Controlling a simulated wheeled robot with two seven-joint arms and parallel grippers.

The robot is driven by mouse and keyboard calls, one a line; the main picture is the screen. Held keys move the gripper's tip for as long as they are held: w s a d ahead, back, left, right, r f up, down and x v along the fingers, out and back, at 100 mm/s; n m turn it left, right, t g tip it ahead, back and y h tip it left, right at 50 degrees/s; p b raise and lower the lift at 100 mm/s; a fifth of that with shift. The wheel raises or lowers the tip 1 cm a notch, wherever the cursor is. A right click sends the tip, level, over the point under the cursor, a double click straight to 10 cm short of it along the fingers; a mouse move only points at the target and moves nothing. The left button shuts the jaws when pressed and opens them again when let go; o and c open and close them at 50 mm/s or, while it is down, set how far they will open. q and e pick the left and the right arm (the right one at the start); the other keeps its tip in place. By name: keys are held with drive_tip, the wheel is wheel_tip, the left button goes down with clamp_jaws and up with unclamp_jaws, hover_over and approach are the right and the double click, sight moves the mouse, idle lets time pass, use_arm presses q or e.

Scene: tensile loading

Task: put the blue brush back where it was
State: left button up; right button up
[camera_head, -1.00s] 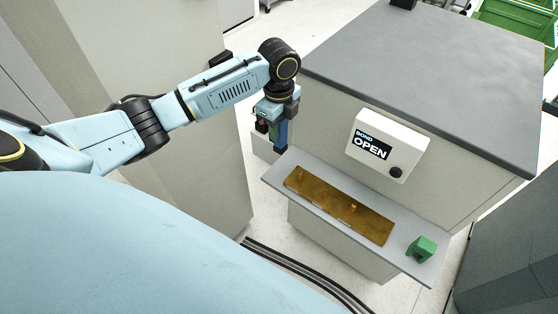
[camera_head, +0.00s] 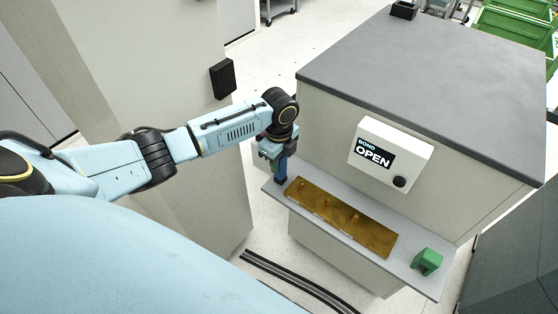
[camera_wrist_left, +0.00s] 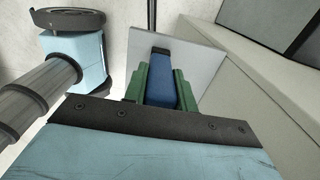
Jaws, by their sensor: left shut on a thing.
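The blue brush (camera_head: 281,170) is held upright in my left gripper (camera_head: 278,156), at the left end of the grey shelf (camera_head: 405,272). Its lower end is at or just above the shelf; I cannot tell whether it touches. In the left wrist view, the green fingers of my left gripper (camera_wrist_left: 157,88) are shut on both sides of the blue brush (camera_wrist_left: 161,78), with the pale shelf (camera_wrist_left: 200,64) beyond. The brush's dark end shows past the fingers. My right gripper is not in view.
A brown plate (camera_head: 340,218) with small pegs lies along the shelf, just right of the brush. A green block (camera_head: 427,262) sits at the right end. A white box reading "BOND OPEN" (camera_head: 408,145) is on the cabinet front (camera_head: 320,130) above the shelf.

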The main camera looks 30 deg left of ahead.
use_arm(q)
drive_tip(key=shift+f, duration=0.15)
drive_tip(key=o, duration=1)
wheel_tip(320, 180, up, 12)
drive_tip(key=shift+r+p, duration=0.2)
drive_tip(key=shift+p, duration=0.9)
